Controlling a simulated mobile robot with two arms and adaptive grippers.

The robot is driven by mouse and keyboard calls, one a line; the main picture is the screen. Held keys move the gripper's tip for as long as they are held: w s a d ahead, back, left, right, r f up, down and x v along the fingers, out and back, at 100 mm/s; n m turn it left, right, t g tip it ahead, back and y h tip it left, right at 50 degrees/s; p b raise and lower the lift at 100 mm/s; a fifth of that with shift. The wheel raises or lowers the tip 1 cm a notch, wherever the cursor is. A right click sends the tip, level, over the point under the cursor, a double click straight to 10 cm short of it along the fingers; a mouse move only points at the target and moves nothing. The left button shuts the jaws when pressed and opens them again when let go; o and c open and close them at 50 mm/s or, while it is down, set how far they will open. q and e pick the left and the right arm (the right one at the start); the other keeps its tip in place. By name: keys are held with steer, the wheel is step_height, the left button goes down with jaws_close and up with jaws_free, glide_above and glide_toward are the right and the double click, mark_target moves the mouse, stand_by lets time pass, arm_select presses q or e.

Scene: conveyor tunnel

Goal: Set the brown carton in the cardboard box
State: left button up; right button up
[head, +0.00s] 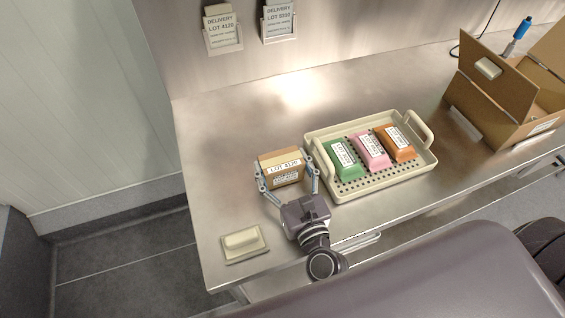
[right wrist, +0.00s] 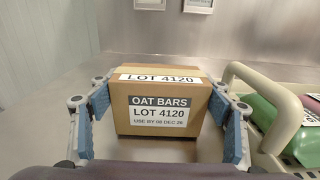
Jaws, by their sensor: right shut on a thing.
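The brown carton (head: 280,168) has white labels and stands on the steel counter, left of the cream tray. In the right wrist view the carton (right wrist: 160,90) reads "OAT BARS LOT 4120". My right gripper (head: 287,180) has its fingers on both sides of the carton and is shut on it. Its blue finger pads also show at the carton's sides in the right wrist view (right wrist: 158,122). I cannot tell whether the carton touches the counter. The open cardboard box (head: 500,110) stands at the far right with its flaps raised. My left gripper is not in view.
A cream tray (head: 372,186) holds green (head: 342,160), pink (head: 370,151) and orange (head: 397,143) packs close to the carton's right. A small cream block on a plate (head: 243,242) lies at the front left. Two delivery notes hang on the wall. The counter behind the carton is clear.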

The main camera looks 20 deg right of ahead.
steer(key=shift+f, duration=0.15)
steer(key=o, duration=1.7)
steer(key=shift+d+f, duration=0.1)
steer(key=shift+s+r, duration=0.1)
steer(key=shift+r, duration=0.1)
